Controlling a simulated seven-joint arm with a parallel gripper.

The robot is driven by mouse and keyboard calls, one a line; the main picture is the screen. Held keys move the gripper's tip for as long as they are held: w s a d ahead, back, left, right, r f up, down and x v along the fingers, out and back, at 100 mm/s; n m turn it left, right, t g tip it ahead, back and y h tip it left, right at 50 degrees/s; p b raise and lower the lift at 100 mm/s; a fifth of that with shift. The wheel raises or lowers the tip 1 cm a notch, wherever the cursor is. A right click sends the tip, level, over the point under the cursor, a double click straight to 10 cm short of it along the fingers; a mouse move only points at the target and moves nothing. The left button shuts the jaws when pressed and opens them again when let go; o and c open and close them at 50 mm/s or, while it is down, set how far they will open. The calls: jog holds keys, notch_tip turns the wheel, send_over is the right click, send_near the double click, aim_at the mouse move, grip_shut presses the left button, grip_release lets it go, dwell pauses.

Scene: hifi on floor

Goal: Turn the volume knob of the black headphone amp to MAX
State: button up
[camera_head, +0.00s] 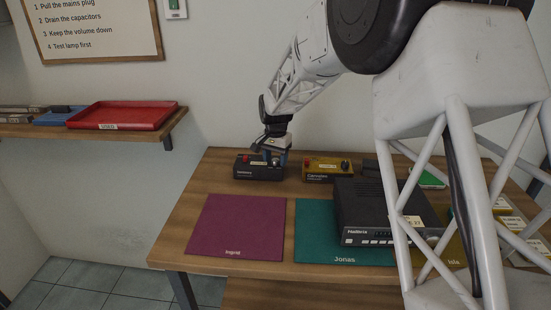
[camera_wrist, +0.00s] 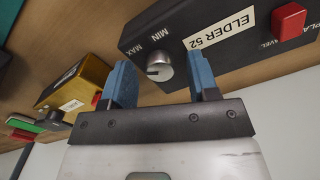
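The black amp (camera_head: 258,172) stands at the back left of the wooden table, against the wall. In the wrist view its black front (camera_wrist: 222,45) carries a label "ELDER 52". Its round silver volume knob (camera_wrist: 159,67) has the words MIN and MAX beside it. A mark shows on the knob face, but I cannot tell exactly where it points. My gripper (camera_wrist: 160,62) is open, with its blue fingers on either side of the knob in the picture and a gap to each. I cannot tell how deep they reach. In the head view my gripper (camera_head: 270,153) covers part of the amp.
A red button (camera_wrist: 289,20) is on the amp. A gold box (camera_head: 328,170) with its own knob stands close to the right. A larger black unit (camera_head: 375,210) sits in front. Purple (camera_head: 236,228) and teal (camera_head: 312,235) mats lie on the table; the purple one is clear.

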aim_at(276, 160)
jog(key=shift+r, duration=3.9)
